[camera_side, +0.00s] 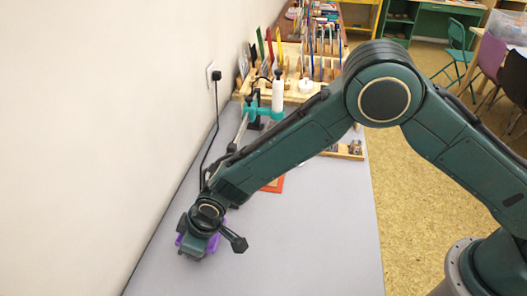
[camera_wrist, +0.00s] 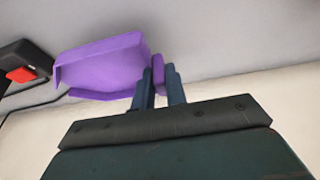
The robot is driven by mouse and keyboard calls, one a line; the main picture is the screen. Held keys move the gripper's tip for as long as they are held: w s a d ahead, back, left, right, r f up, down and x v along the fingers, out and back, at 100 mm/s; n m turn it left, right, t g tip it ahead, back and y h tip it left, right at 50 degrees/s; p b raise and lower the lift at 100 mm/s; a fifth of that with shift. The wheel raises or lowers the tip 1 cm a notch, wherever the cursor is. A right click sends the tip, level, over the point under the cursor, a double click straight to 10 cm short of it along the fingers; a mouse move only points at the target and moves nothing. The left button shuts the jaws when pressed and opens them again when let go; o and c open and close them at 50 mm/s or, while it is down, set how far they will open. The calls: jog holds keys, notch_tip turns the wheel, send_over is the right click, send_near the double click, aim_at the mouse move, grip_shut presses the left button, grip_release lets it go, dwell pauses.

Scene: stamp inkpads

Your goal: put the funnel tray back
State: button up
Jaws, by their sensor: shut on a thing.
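A purple tray (camera_wrist: 100,66), which I take to be the funnel tray, fills the upper left of the wrist view. A small purple tab (camera_wrist: 158,74) of it lies between the two blue fingers of my gripper (camera_wrist: 157,85), which are shut on it. In the side view, my gripper (camera_side: 196,244) is low over the near left part of the grey table, close to the wall. Only bits of the purple tray (camera_side: 214,243) show there, the rest being hidden behind my wrist. I cannot tell whether the tray touches the table.
A dark block with a red part (camera_wrist: 22,74) is left of the tray in the wrist view. On the grey table (camera_side: 310,235), an orange-red flat piece (camera_side: 273,185) lies partly behind my arm. A wooden rack (camera_side: 292,84) stands farther back. A black cable (camera_side: 214,125) hangs along the wall.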

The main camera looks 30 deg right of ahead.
jog(key=shift+f, duration=2.1)
jog(key=shift+f, duration=0.1)
jog(key=o, duration=0.7)
jog(key=shift+o, duration=0.2)
jog(key=v, duration=1.2)
